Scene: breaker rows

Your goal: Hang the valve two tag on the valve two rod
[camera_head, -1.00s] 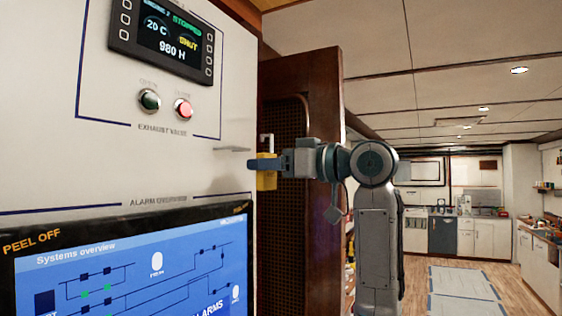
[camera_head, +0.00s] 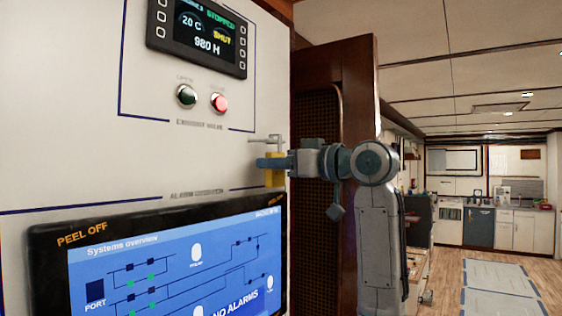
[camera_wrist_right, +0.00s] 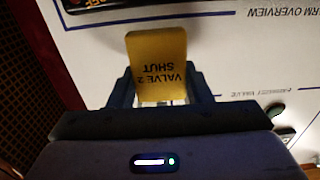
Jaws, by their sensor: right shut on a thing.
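The yellow valve two tag (camera_head: 275,179) is held by my right gripper (camera_head: 270,162) beside the right edge of the white panel. In the right wrist view the tag (camera_wrist_right: 157,68) reads "VALVE 2 SHUT" upside down, between the two blue fingers of the gripper (camera_wrist_right: 160,92). A light hook shows above the tag in the head view. The thin grey rod (camera_head: 258,141) sticks out from the panel below the exhaust valve buttons. Hook and rod overlap in the picture; I cannot tell whether they touch. My left gripper is out of view.
The white panel (camera_head: 80,180) carries a small display (camera_head: 205,38), a green button (camera_head: 187,96), a red button (camera_head: 219,103) and a large systems screen (camera_head: 170,265). A brown wooden partition (camera_head: 350,90) stands close behind my right arm. Open floor (camera_head: 480,272) lies far right.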

